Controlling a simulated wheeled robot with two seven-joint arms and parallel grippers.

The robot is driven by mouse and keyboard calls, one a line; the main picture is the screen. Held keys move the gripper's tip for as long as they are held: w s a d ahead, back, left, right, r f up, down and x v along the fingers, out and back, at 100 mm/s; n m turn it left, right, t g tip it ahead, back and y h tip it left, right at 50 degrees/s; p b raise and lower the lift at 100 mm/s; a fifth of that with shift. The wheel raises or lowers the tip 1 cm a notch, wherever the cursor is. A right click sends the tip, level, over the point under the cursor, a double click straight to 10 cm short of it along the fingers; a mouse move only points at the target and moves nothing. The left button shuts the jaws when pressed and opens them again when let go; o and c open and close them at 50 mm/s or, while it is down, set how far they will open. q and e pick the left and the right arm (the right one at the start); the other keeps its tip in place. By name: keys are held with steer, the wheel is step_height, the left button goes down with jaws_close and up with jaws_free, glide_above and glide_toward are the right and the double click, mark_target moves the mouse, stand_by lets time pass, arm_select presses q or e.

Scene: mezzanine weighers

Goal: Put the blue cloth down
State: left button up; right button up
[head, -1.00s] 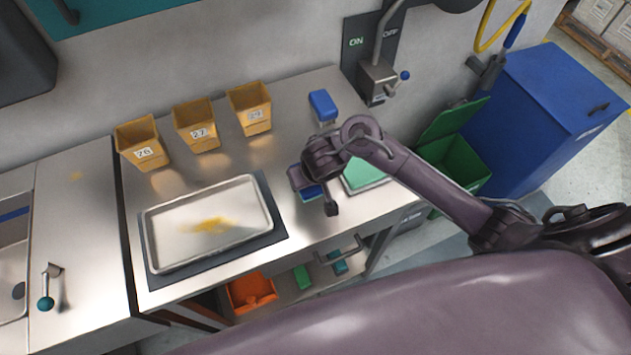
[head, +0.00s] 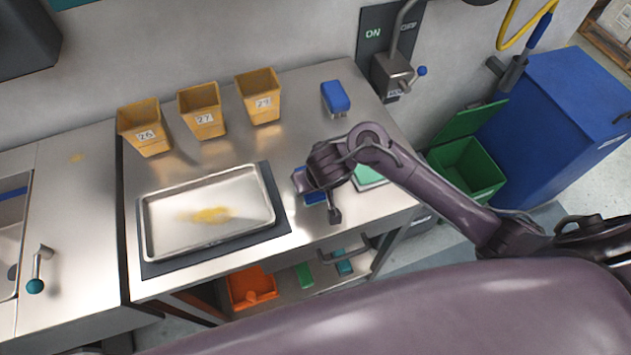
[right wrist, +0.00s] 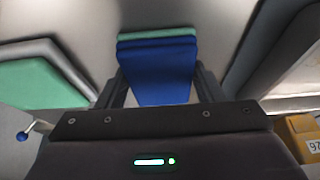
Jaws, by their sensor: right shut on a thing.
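The blue cloth (head: 316,198) is between the fingers of my right gripper (right wrist: 160,82), which is shut on it. In the right wrist view the blue cloth (right wrist: 157,75) looks flat and folded, with a thin green edge just beyond it. In the head view my right gripper (head: 318,184) is over the steel worktop, between the shallow tray and a green cloth, and hides part of the blue cloth. I cannot tell whether the cloth touches what is under it. My left gripper is not in view.
A metal tray (head: 160,244) with a yellow smear lies on a dark mat. Several yellow bins (head: 200,112) stand behind it. A green cloth (head: 367,176) lies right of my gripper, also in the right wrist view (right wrist: 40,85). A blue brush (head: 336,97) stands behind.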

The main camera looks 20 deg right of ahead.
steer(key=shift+s+d+f, duration=0.1)
steer(key=shift+s+f, duration=0.2)
steer(key=shift+f, duration=0.3)
steer(key=o, duration=0.8)
steer(key=shift+f, duration=0.1)
steer(key=shift+o, duration=0.8)
steer(key=shift+a, duration=0.2)
steer(key=shift+s+d, duration=0.1)
steer(key=shift+d, duration=0.05)
steer(key=shift+w+r, duration=0.2)
steer(key=shift+r, duration=0.25)
steer(key=p+v, duration=0.3)
steer(key=w+p+v, duration=0.1)
steer(key=v, duration=0.1)
steer(key=shift+d+r, duration=0.25)
steer(key=shift+d, duration=0.05)
steer(key=p+v, duration=0.5)
steer(key=v, duration=0.2)
steer(key=shift+s+a, duration=0.15)
steer(key=shift+a, duration=0.1)
